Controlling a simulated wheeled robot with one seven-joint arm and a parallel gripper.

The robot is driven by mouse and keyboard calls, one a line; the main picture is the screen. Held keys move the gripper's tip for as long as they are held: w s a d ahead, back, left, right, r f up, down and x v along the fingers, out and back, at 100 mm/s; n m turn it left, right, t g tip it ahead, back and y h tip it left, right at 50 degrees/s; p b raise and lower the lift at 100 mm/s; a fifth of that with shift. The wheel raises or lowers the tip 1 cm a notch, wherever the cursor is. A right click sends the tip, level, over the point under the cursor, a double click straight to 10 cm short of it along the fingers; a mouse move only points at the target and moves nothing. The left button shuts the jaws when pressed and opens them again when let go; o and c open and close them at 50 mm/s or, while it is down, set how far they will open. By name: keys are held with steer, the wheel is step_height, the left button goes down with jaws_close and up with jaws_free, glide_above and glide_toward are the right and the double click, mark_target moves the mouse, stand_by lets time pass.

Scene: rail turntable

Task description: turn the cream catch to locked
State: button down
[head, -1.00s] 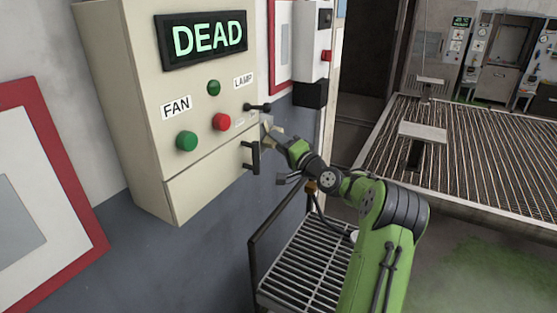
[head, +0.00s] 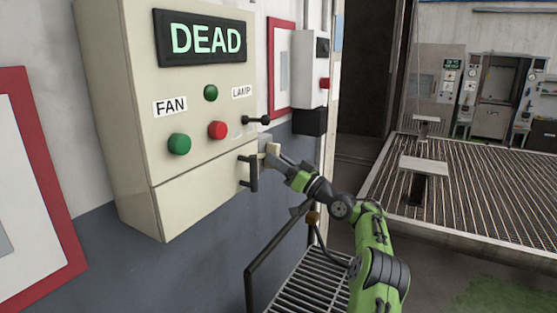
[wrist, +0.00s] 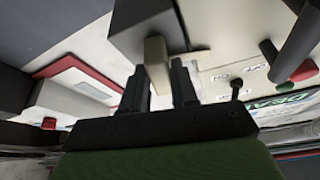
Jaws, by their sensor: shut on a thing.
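The cream catch (wrist: 155,62) is a small cream block in the wrist view, between my two dark fingers, beside a dark grey box face. In the head view a cream piece of it (head: 273,149) shows at my gripper's tip, at the right edge of the control cabinet. My gripper (wrist: 158,85) is shut on the catch; it also shows in the head view (head: 277,158). The fingers hide part of the catch. I cannot read whether it stands at locked.
The cream cabinet (head: 130,110) carries a DEAD display (head: 205,38), a red button (head: 217,130), green buttons, a black knob (head: 257,120) and a black handle (head: 250,172) close to my gripper. A railed grating (head: 310,285) lies below my arm. A slatted deck (head: 480,190) lies at right.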

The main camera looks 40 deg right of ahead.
steer(key=shift+d+r+n+g+y+p, duration=0.15)
steer(key=shift+n+y+p, duration=0.3)
steer(key=shift+n+p, duration=0.6)
steer(key=shift+a+n+g+y+p, duration=0.15)
steer(key=shift+n+y+p, duration=0.45)
steer(key=shift+p, duration=0.7)
steer(key=shift+d+n+p, duration=0.1)
steer(key=shift+n+p, duration=0.35)
steer(key=shift+n, duration=0.1)
steer(key=c, duration=1)
jaws_free()
steer(key=shift+o, duration=0.2)
steer(key=b+v, duration=0.6)
steer(key=v, duration=0.9)
steer(key=shift+s+d+f, duration=0.2)
steer(key=shift+s+f, duration=0.05)
steer(key=shift+f, duration=0.05)
